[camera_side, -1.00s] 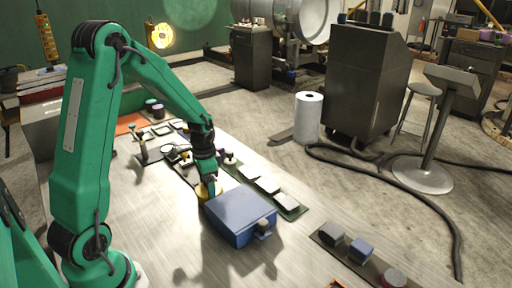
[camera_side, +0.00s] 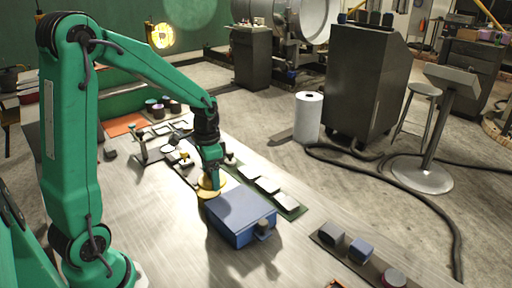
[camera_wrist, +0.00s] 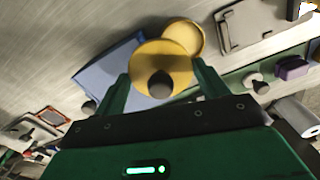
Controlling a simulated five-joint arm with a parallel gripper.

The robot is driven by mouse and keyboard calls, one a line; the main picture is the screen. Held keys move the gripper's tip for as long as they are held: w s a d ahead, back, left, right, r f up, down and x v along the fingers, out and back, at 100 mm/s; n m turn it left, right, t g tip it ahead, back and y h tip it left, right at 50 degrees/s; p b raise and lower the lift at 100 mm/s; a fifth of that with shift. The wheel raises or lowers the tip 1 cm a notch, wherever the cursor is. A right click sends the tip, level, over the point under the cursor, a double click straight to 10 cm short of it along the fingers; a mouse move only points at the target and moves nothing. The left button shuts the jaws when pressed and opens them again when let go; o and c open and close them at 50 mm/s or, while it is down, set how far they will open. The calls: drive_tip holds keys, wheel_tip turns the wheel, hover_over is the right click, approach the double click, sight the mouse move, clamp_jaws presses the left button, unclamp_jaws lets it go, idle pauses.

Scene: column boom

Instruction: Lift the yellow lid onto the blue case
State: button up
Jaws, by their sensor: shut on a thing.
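The yellow lid (camera_side: 211,183) is a round disc with a dark knob, seen from above in the wrist view (camera_wrist: 152,54). My gripper (camera_side: 213,176) is shut on it, with one finger on each side in the wrist view. The lid is raised slightly, and a second round yellow piece (camera_side: 206,194) shows under it, also in the wrist view (camera_wrist: 188,33). The blue case (camera_side: 240,208) is a flat box on the table, just in front and to the right of the lid. In the wrist view the case (camera_wrist: 108,68) is partly hidden by the lid and a finger.
A green strip with several pale blocks (camera_side: 267,185) lies right of the case. A dark strip (camera_side: 330,236) with blocks and a red-topped round piece is at the front right. Small parts and dark cups (camera_side: 162,108) stand behind. The table (camera_side: 150,225) left of the case is clear.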

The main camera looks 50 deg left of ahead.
drive_tip(key=s+d+r, duration=0.1)
drive_tip(key=d+r, duration=0.3)
drive_tip(key=d, duration=0.3)
drive_tip(key=shift+d+r, duration=0.35)
drive_tip(key=shift+d, duration=0.05)
drive_tip(key=s+d+r, duration=0.2)
drive_tip(key=d, duration=0.9)
drive_tip(key=shift+d+r, duration=0.25)
drive_tip(key=shift+d, duration=0.05)
hover_over(238, 206)
wheel_tip(238, 206, down, 7)
drive_tip(key=shift+f, duration=2)
drive_tip(key=shift+f, duration=0.15)
